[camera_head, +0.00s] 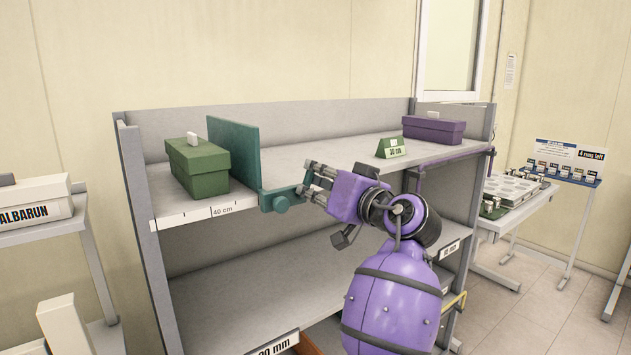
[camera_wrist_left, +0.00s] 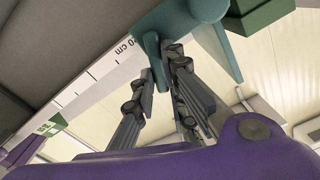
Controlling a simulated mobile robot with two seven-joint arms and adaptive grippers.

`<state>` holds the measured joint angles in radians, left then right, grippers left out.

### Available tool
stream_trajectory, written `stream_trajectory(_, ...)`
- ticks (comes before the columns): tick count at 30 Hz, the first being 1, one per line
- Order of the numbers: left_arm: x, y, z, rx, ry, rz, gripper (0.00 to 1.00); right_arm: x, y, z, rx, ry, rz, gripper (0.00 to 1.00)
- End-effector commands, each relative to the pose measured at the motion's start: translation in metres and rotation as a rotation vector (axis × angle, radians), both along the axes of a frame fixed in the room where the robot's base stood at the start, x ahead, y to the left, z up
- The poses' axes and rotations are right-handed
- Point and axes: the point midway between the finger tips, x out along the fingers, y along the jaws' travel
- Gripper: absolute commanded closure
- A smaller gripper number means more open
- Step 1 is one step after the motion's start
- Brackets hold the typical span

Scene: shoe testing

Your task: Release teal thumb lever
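A teal divider panel (camera_head: 236,148) stands upright on the shelf's upper board, with a teal bracket and round knob (camera_head: 281,204) at the front edge. In the left wrist view, a teal thumb lever (camera_wrist_left: 151,48) hangs down from the teal fitting. My left gripper (camera_head: 304,178) is at the front edge, just right of the knob. Its two fingers (camera_wrist_left: 160,68) are spread, with the lever's lower end between them. A gap shows between the fingers, and contact with the lever is unclear. My right gripper is in neither view.
A green box (camera_head: 200,168) sits left of the panel on the upper board (camera_head: 325,153). A green tent sign (camera_head: 391,148) and a purple box (camera_head: 433,130) stand to its right. The board between panel and sign is clear. A side table (camera_head: 512,193) stands at right.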

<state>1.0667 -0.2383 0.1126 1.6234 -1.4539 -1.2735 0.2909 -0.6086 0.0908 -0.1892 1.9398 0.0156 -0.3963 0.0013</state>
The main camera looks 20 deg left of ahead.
Motion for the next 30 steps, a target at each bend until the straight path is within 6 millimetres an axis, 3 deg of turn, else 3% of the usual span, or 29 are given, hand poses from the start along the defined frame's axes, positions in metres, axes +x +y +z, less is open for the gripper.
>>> stream_trajectory(7,-0.001,0.001,-0.001,-0.027,-0.032,-0.001,1.00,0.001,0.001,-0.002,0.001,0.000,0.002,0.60)
stream_trajectory(15,-0.010,0.009,-0.002,-0.218,-0.275,0.000,1.00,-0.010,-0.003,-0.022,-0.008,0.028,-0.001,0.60)
stream_trajectory(26,-0.013,0.010,0.004,-0.250,-0.320,-0.001,1.00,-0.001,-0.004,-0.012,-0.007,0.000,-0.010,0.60)
stream_trajectory(27,-0.013,0.010,0.004,-0.250,-0.320,-0.001,0.82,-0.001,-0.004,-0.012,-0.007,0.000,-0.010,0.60)
stream_trajectory(30,-0.013,0.010,0.004,-0.249,-0.319,0.000,0.69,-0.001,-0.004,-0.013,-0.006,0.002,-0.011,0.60)
